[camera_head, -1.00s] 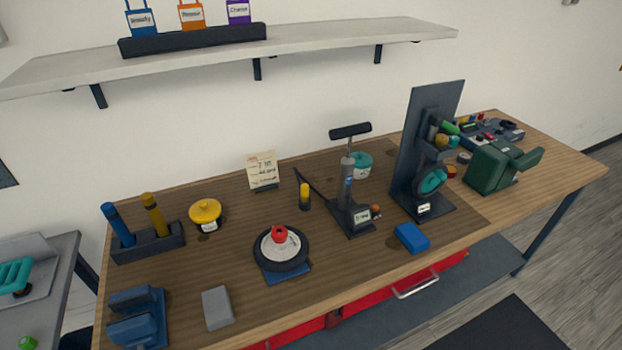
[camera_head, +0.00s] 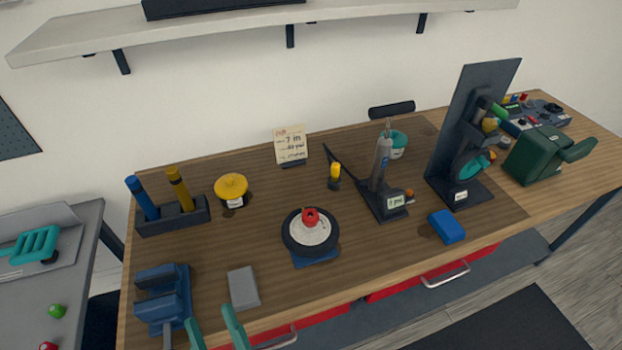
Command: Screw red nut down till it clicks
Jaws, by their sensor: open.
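A red nut (camera_head: 310,215) sits at the centre of a small wheel (camera_head: 291,243) with a black tyre and a pale hub. The wheel lies flat on a blue stand (camera_head: 318,257) in the middle of the wooden bench. Whether the nut is fully seated I cannot tell. My gripper (camera_head: 214,328) shows at the bottom edge as two teal fingers, apart and with nothing visible between them. It is left of and nearer than the wheel, by the front edge of the bench. The rest of it is out of frame.
A grey block (camera_head: 243,288) and a blue vise (camera_head: 163,292) are close to my gripper. A pump (camera_head: 382,170), a blue block (camera_head: 447,227) and a dark upright stand (camera_head: 470,115) are to the right. A yellow-topped pot (camera_head: 231,187) stands behind. Bench around the wheel is mostly clear.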

